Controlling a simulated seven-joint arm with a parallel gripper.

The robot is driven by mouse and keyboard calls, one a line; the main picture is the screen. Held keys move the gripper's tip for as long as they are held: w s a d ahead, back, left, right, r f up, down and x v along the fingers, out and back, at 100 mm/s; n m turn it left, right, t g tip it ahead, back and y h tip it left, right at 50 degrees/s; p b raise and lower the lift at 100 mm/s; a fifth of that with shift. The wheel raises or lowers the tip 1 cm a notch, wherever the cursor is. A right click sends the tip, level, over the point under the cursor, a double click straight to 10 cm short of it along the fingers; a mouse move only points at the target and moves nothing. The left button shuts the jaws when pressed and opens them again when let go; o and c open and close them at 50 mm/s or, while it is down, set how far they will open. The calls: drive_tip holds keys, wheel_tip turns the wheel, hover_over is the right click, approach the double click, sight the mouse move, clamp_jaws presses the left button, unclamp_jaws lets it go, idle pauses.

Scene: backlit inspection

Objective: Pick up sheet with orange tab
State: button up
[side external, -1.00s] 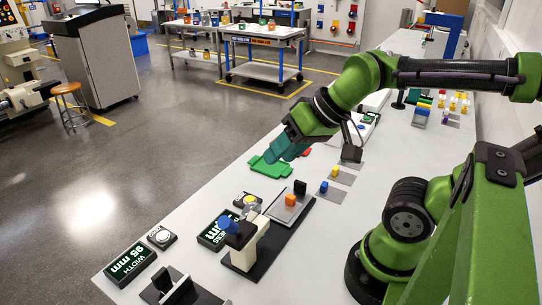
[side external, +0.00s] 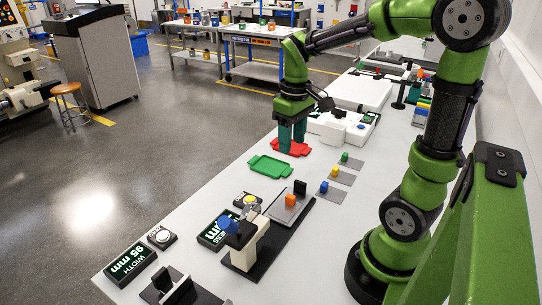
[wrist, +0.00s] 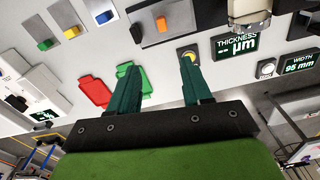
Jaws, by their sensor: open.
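The sheet with the orange tab (side external: 290,200) is a flat grey plate lying on the dark base of the thickness gauge, beside a black block. In the wrist view its orange tab (wrist: 162,24) shows near the top. Sheets with a blue tab (side external: 324,187), a yellow tab (side external: 335,171) and a green tab (side external: 345,156) lie in a row on the bench behind it.
The gauge's white body (side external: 248,246) with a blue knob stands near the orange-tab sheet. Thickness and width displays (side external: 130,263) stand at the near end.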

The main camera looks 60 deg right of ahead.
drive_tip(key=n, duration=0.1)
hover_over(291, 196)
drive_tip(key=f, duration=1.1)
drive_tip(key=shift+w+d, duration=0.2)
drive_tip(key=shift+d, duration=0.05)
drive_tip(key=shift+s+a+f, duration=0.1)
drive_tip(key=shift+a+f, duration=0.05)
drive_tip(key=shift+f, duration=1.2)
drive_tip(key=shift+s+a+f, duration=0.1)
drive_tip(key=shift+a+f, duration=0.05)
drive_tip(key=shift+f, duration=1.15)
clamp_jaws()
